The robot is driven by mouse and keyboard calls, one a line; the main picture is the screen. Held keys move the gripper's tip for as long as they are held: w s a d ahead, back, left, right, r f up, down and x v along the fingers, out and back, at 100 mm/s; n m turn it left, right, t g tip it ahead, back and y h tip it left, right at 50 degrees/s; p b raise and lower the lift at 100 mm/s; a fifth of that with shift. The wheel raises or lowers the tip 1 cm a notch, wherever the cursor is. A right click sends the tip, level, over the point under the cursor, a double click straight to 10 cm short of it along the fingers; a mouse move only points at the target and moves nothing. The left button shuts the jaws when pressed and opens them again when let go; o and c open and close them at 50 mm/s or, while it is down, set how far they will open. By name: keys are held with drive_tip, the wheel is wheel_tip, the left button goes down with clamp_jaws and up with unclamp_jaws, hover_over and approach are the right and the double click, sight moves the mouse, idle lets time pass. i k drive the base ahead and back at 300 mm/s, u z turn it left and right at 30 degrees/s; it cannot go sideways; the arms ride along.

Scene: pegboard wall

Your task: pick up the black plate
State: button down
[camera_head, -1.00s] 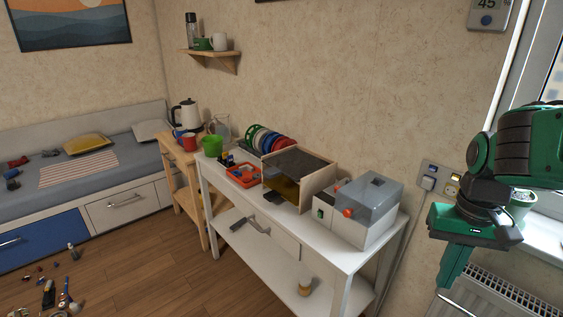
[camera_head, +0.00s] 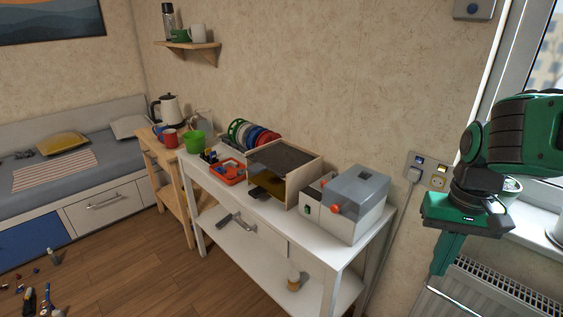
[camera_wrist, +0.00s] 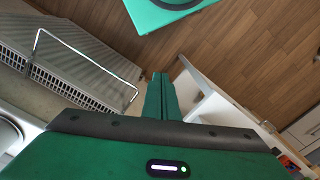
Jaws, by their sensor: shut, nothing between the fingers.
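No plate can be named with certainty. A flat dark panel (camera_head: 284,156) forms the top of a wooden-sided box on the white table. A small flat black piece (camera_head: 257,192) lies on the table in front of that box; it is too small to make out well. My gripper (camera_head: 440,268) hangs at the right, fingers down, well apart from both and to the right of the table. In the wrist view its green fingers (camera_wrist: 160,76) are together with nothing between them. Neither dark thing can be made out in the wrist view.
A radiator (camera_head: 490,290) stands below the window at right.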

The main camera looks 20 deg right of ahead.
sight(280, 158)
drive_tip(key=z, duration=1.6)
drive_tip(key=k, duration=1.5)
drive_tip(key=u, duration=0.95)
drive_tip(key=i, duration=1)
drive_tip(key=z, duration=0.05)
